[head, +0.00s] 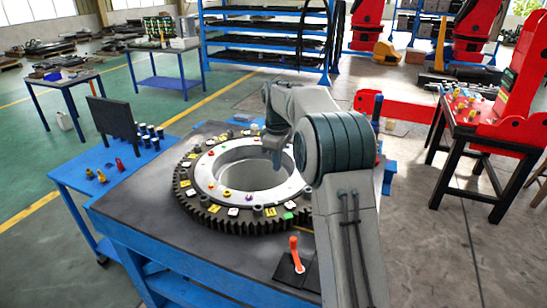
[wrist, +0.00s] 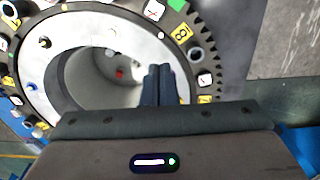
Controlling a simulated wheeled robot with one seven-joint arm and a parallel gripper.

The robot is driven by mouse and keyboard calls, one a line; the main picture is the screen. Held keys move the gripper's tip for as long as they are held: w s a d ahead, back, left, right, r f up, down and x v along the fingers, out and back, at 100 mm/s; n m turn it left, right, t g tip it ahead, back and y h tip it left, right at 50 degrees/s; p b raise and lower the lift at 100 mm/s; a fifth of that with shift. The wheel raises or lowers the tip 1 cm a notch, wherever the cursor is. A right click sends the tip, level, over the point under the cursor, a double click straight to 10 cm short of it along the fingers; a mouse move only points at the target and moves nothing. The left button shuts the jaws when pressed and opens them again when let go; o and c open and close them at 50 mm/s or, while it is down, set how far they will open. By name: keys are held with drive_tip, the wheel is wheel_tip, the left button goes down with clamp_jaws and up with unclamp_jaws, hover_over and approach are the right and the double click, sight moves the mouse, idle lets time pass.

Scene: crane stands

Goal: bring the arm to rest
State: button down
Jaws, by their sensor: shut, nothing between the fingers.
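My arm reaches from the lower right of the head view over the blue workbench (head: 130,215). My gripper (head: 277,163) points down above the open centre of the large dark gear ring (head: 205,212). In the wrist view my gripper (wrist: 159,72) shows its two dark fingers together, with nothing between them. They overlap the pale inner ring (wrist: 125,28) in that picture. My forearm hides the right part of the gear ring in the head view.
An orange-handled tool (head: 294,255) stands on a dark plate at the bench's front. A blue side table (head: 75,168) with small parts and a dark upright panel (head: 112,122) is at left. A red crane stand (head: 500,90) is at right. Floor between is open.

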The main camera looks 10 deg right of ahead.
drive_tip(key=s+r+m+t, duration=0.1)
drive_tip(key=s+r+m, duration=0.25)
drive_tip(key=s, duration=0.55)
drive_tip(key=s+r+m+t, duration=0.15)
drive_tip(key=s+r, duration=0.25)
drive_tip(key=s, duration=0.5)
drive_tip(key=s+f+m, duration=0.3)
drive_tip(key=s, duration=0.6)
drive_tip(key=s+f+m, duration=0.2)
drive_tip(key=s+m, duration=0.1)
drive_tip(key=s, duration=0.7)
drive_tip(key=shift+f+t, duration=0.4)
drive_tip(key=shift+t, duration=0.05)
